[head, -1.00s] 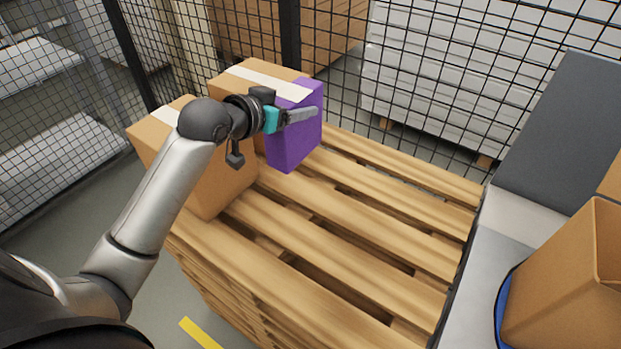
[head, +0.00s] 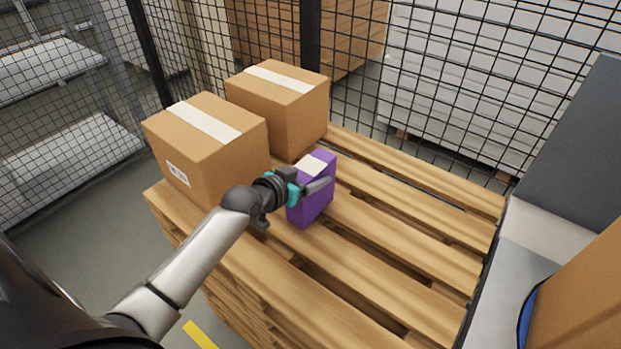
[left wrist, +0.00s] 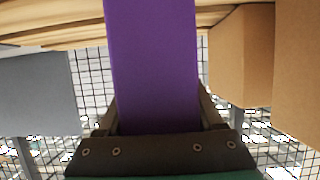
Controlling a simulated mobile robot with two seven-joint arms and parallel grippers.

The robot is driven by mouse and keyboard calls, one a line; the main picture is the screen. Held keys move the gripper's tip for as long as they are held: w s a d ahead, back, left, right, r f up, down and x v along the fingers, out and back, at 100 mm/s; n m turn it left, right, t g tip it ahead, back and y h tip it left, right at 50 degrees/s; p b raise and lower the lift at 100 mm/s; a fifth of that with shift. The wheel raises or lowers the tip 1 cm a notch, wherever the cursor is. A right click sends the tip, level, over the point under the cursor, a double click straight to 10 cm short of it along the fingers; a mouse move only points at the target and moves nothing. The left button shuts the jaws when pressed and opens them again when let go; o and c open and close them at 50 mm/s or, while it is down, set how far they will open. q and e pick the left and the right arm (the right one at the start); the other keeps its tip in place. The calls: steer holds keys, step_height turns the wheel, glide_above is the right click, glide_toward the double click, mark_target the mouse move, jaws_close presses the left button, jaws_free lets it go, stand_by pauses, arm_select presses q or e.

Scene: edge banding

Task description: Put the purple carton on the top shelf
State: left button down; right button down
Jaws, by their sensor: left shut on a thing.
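The purple carton (head: 316,203) is a small upright box with a pale patch on top. It is over the wooden pallet stack (head: 390,240), in front of the two brown boxes; I cannot tell whether it touches the slats. My left gripper (head: 314,187) is shut on the purple carton near its top. In the left wrist view the carton (left wrist: 153,65) fills the space between the two fingers (left wrist: 157,115). My right gripper is not in view. No top shelf can be made out for certain.
Two taped brown boxes (head: 205,150) (head: 285,105) stand on the pallet's left and back. A black mesh fence (head: 450,90) runs behind. At the right are a grey surface (head: 580,150) and a brown box (head: 585,300). Grey shelves (head: 70,155) show beyond the mesh at left. The pallet's right part is bare.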

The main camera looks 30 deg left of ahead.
arm_select(q)
steer(key=shift+f, duration=0.1)
steer(key=shift+c, duration=2.4)
jaws_free()
steer(key=shift+f, duration=0.15)
steer(key=o, duration=0.5)
steer(key=shift+c, duration=0.2)
